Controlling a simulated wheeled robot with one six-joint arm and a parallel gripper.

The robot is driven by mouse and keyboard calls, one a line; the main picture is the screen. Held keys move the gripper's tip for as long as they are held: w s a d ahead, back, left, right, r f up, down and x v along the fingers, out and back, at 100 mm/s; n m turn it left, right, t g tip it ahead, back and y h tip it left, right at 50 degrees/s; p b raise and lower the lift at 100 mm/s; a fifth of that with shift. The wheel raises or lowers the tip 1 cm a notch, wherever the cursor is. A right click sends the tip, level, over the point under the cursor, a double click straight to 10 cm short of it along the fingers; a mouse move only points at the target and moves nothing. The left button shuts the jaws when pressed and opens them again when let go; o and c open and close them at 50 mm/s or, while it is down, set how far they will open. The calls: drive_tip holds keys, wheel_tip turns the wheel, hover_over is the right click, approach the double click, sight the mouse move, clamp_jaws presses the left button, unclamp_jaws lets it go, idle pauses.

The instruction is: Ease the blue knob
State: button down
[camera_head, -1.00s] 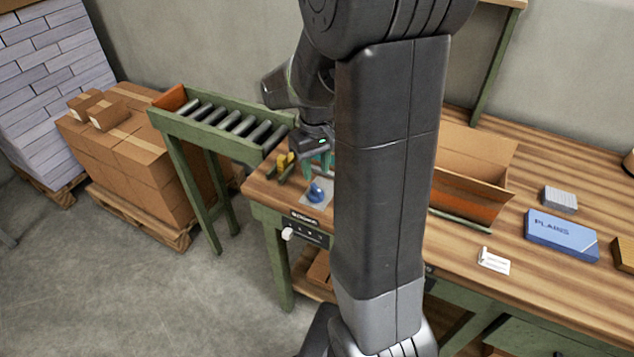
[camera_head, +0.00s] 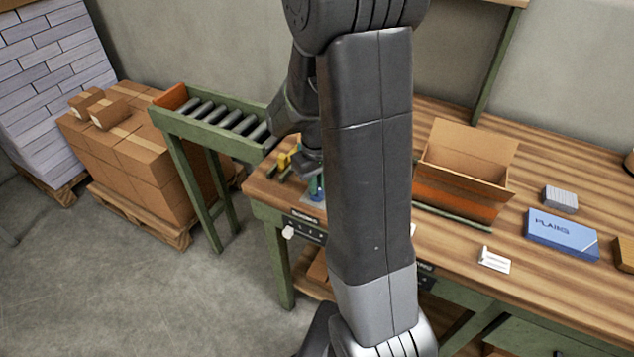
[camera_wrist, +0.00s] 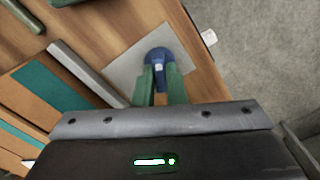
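The blue knob (camera_head: 317,194) sits on a pale grey square plate near the left front corner of the wooden bench. In the wrist view the knob (camera_wrist: 158,56) shows at the ends of my two green fingers, with the plate (camera_wrist: 125,70) around it. My gripper (camera_wrist: 160,70) is down at the knob, with a narrow gap between the fingers. The fingertips overlap the knob's near edge; I cannot tell whether they press on it. In the head view my gripper (camera_head: 316,180) is partly hidden by my arm.
A green roller conveyor (camera_head: 215,125) stands left of the bench. An open cardboard box (camera_head: 465,165), a blue box (camera_head: 562,235) and a white card (camera_head: 494,260) are on the bench, right of my arm.

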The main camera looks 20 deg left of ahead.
drive_tip(key=shift+n, duration=0.4)
drive_tip(key=shift+n+b, duration=0.45)
drive_tip(key=shift+n, duration=2.15)
drive_tip(key=c, duration=1.5)
unclamp_jaws()
wheel_tip(320, 180, up, 14)
drive_tip(key=shift+f, duration=0.1)
